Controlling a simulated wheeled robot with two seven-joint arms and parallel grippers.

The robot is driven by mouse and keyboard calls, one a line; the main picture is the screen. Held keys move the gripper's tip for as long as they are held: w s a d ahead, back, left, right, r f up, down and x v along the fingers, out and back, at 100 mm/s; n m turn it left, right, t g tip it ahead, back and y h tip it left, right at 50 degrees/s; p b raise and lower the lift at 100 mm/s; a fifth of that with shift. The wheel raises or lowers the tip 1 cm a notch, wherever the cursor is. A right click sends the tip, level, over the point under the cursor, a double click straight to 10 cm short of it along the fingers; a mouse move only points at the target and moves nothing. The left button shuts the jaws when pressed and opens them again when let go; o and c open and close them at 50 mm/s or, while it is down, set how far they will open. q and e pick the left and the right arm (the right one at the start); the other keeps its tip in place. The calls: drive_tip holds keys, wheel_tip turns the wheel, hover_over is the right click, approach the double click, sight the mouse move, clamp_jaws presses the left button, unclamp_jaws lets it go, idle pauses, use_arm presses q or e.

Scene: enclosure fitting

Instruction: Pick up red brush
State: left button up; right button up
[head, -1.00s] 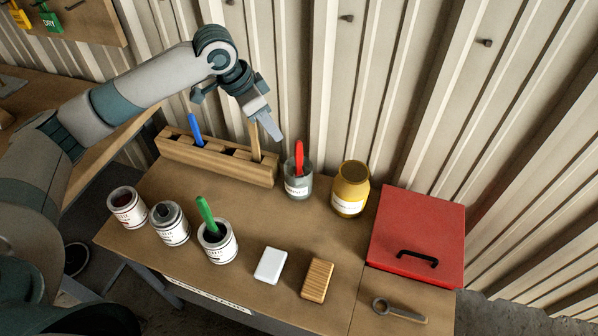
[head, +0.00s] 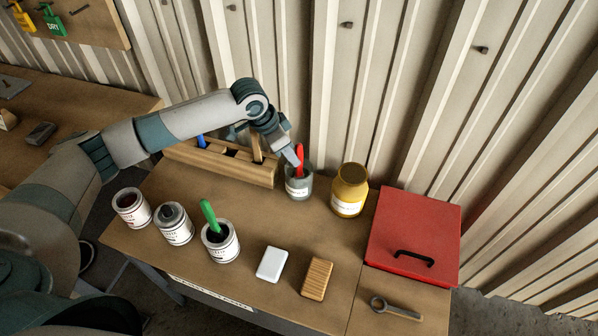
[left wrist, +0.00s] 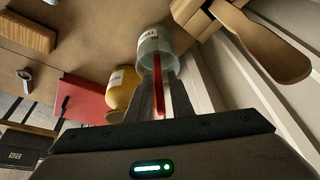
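The red brush (head: 299,157) stands in a glass jar (head: 300,187) at the back of the table, its red handle sticking up out of the jar. My left gripper (head: 294,158) is right at the handle, reaching down from the upper left. In the left wrist view, the red handle (left wrist: 174,92) runs up between the fingers of my left gripper (left wrist: 166,88). The fingers look apart, with no clear grip on the handle. The brush's lower end is inside the jar (left wrist: 156,42). My right gripper is not in view.
A wooden rack (head: 225,164) with a blue-handled tool stands left of the jar. A yellow jar (head: 349,192) is close on its right. Paint cans, one holding a green brush (head: 209,214), stand in front. A red box (head: 415,235) is at right.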

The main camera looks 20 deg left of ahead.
sight(299, 175)
use_arm(q)
drive_tip(key=shift+f, duration=0.3)
drive_tip(key=p+x, duration=0.1)
drive_tip(key=x, duration=0.1)
drive_tip(key=p+x, duration=0.1)
drive_tip(key=x, duration=0.1)
drive_tip(key=shift+w+d+f, duration=0.1)
drive_tip(key=shift+d+f, duration=0.1)
drive_tip(key=shift+d, duration=0.2)
drive_tip(key=shift+f, duration=0.3)
drive_tip(key=shift+w, duration=0.1)
clamp_jaws()
